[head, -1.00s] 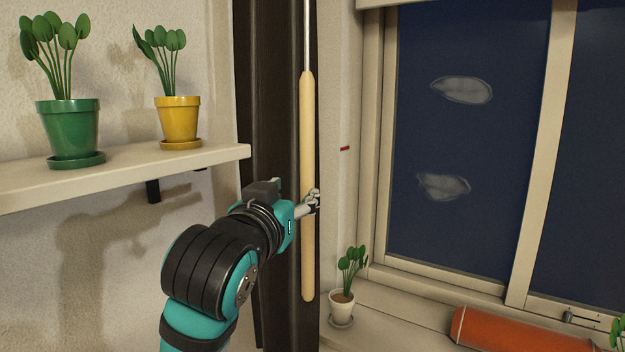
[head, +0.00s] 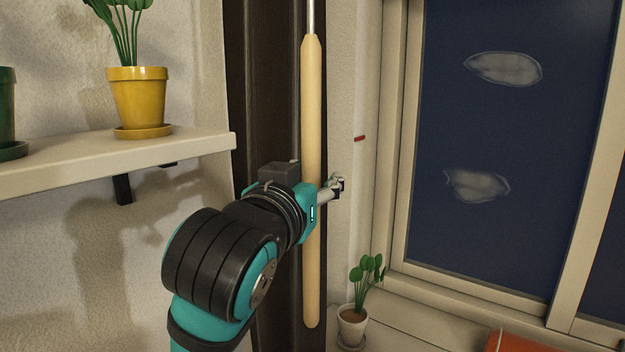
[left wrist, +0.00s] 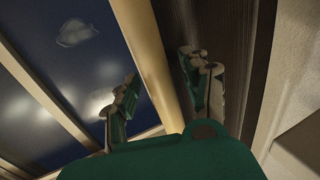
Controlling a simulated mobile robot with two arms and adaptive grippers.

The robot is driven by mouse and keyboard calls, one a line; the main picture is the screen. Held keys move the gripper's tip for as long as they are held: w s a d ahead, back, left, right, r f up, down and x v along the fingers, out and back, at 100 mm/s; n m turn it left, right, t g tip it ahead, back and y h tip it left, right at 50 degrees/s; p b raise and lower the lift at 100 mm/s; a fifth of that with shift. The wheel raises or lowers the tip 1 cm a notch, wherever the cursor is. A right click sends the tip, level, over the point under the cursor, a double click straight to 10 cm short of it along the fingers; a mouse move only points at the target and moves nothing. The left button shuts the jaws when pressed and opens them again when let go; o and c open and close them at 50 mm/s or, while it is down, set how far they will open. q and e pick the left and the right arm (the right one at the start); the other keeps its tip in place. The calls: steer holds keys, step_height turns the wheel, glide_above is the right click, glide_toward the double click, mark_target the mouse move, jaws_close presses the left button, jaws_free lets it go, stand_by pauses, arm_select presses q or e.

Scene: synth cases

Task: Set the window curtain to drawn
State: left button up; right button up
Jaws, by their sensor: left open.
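The dark brown curtain (head: 268,90) hangs gathered in a narrow strip left of the window (head: 490,125), whose glass is bare. A pale wooden wand (head: 311,100) hangs upright from a thin rod in front of the curtain. My left gripper (head: 336,188) is open at the wand's middle and hides part of it; its fingertips show just right of the wand. In the left wrist view the wand (left wrist: 150,50) runs between the two spread fingers, with the curtain (left wrist: 228,40) behind the right finger. I cannot tell whether a finger touches the wand. My right gripper is not in view.
A shelf (head: 190,147) with a yellow pot (head: 137,97) and a partly cut-off green pot (head: 6,110) is at left. A small potted plant (head: 353,322) and an orange object (head: 540,343) are on the sill. A red mark (head: 360,138) is on the wall right of the wand.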

arm_select(q)
jaws_close()
steer(key=shift+w+d+f, duration=0.2)
steer(key=shift+w+d, duration=0.05)
stand_by(0.4)
